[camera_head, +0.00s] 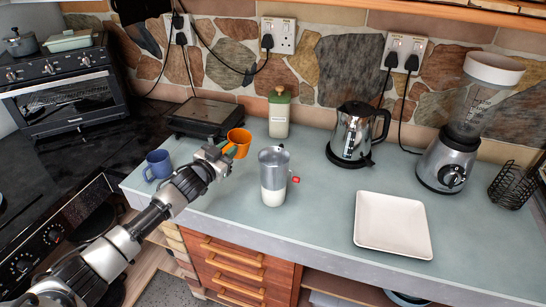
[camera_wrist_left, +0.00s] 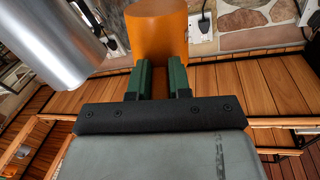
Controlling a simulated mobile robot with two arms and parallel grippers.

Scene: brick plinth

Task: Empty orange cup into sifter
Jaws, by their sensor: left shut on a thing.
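The orange cup (camera_head: 239,138) is held above the counter by my left gripper (camera_head: 222,151), which is shut on it. It appears tilted; I cannot see what is inside. The wrist view shows the orange cup (camera_wrist_left: 157,32) between the green fingers of my left gripper (camera_wrist_left: 162,72). The sifter (camera_head: 273,165), a silver cylinder with a whitish lower part and a small red piece at its right side, stands upright on the counter, right of the cup and apart from it. A silver cylinder, apparently the sifter (camera_wrist_left: 50,35), shows at upper left in the wrist view. My right gripper is not in view.
A blue mug (camera_head: 158,165) stands left of my arm. A dark flat appliance (camera_head: 203,117) and a pale canister (camera_head: 279,112) are behind. A kettle (camera_head: 355,133), white square plate (camera_head: 392,224) and blender (camera_head: 449,158) are to the right. Counter between sifter and plate is clear.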

